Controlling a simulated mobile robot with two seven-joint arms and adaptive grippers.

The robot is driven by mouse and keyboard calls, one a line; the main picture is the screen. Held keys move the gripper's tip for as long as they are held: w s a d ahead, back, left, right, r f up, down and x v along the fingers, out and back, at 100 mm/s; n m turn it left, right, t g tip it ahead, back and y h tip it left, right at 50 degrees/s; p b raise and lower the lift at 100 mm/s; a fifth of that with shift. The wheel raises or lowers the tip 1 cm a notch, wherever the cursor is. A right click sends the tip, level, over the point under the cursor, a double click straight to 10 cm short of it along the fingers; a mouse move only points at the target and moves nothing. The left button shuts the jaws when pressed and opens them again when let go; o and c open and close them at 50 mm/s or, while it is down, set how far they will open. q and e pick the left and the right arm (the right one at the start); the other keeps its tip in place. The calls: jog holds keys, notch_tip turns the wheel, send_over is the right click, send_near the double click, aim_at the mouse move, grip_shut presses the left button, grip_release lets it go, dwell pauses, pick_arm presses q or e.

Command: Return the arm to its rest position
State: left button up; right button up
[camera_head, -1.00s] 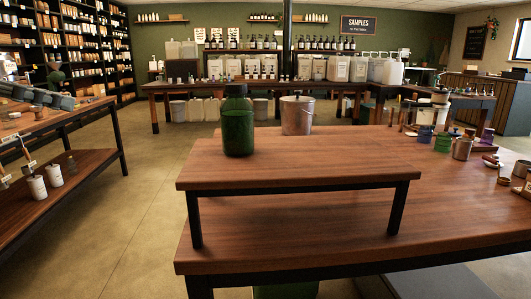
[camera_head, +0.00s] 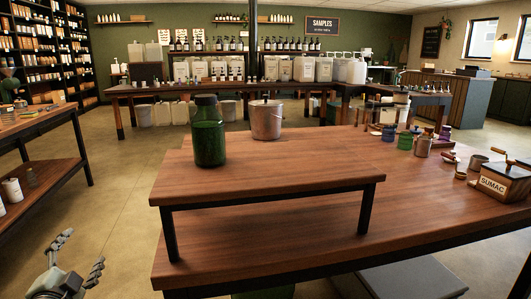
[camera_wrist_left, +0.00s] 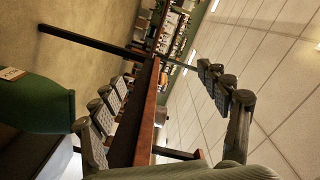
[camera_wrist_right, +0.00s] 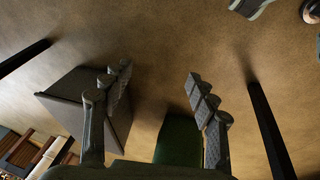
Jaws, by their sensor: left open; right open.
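My left gripper (camera_head: 78,262) shows at the lower left of the head view, low over the floor and left of the wooden table (camera_head: 330,225). Its fingers are spread with nothing between them; they also show apart in the left wrist view (camera_wrist_left: 170,95). My right gripper (camera_wrist_right: 155,95) shows only in the right wrist view, its fingers apart and empty. Beyond them are the floor, a grey box (camera_wrist_right: 75,100) and a green object (camera_wrist_right: 180,140). The right arm is outside the head view.
A raised wooden shelf (camera_head: 300,170) on the table bears a green jar (camera_head: 209,140) and a metal bucket (camera_head: 266,121). Another table (camera_head: 55,170) is at the left, with open floor (camera_head: 115,195) between.

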pick_arm(q)
jog(key=s+d+f+n+g, duration=0.1)
jog(key=s+f+n+g, duration=0.15)
jog(key=f, duration=0.35)
jog(key=s+d+f+n+g, duration=0.1)
jog(key=s+d+f+g, duration=0.15)
jog(key=f, duration=0.35)
jog(key=s+d+f+n+g+h, duration=0.1)
jog(key=s+d+f+g, duration=0.3)
jog(key=s+f, duration=0.5)
jog(key=s+d+f+n+g+h, duration=0.2)
jog(key=s+d+f+g, duration=0.2)
jog(key=s+d+f, duration=0.5)
jog(key=s, duration=0.3)
jog(key=shift+n+g+p, duration=0.35)
jog(key=shift+g+p, duration=0.05)
pick_arm(e)
notch_tip(320, 180, down, 2)
jog(key=shift+f, duration=0.15)
pick_arm(q)
jog(key=shift+s, duration=0.1)
